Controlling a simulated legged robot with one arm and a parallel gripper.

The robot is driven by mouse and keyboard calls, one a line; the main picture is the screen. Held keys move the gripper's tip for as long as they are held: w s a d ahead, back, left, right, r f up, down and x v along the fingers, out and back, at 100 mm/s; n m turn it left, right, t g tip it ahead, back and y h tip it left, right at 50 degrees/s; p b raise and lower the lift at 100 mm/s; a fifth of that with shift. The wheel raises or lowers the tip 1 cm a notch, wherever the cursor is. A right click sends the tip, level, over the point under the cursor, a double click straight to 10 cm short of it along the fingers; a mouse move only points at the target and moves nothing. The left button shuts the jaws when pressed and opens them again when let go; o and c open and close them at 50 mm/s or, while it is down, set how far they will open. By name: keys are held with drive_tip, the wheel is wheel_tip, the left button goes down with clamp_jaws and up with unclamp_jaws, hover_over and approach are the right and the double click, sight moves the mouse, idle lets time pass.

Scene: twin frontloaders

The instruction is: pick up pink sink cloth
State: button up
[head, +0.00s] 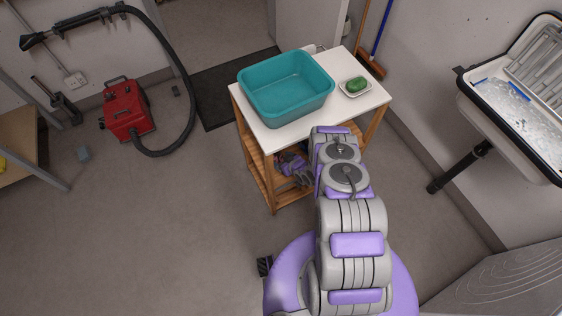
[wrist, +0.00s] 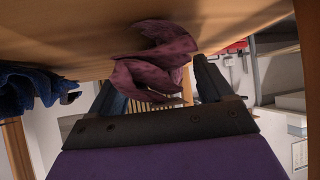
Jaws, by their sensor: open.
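In the wrist view the pink sink cloth (wrist: 155,58) is a crumpled, dusky pink piece lying against a wooden surface that fills the top of the picture. My gripper (wrist: 158,82) is open, with one dark finger on each side of the cloth's lower part. The cloth shows ahead of and between the fingers; I cannot tell whether they touch it.
A dark blue cloth-like item (wrist: 30,92) lies left of my gripper. In the head view the wooden cart's white top (head: 345,112) holds a teal basin (head: 287,88) and a dish with a green sponge (head: 356,85).

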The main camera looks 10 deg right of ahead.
drive_tip(key=shift+a, duration=0.15)
drive_tip(key=shift+d, duration=0.4)
drive_tip(key=c, duration=0.8)
drive_tip(key=shift+a, duration=0.3)
drive_tip(key=c, duration=0.3)
drive_tip(key=shift+d+r, duration=0.1)
drive_tip(key=shift+r, duration=0.05)
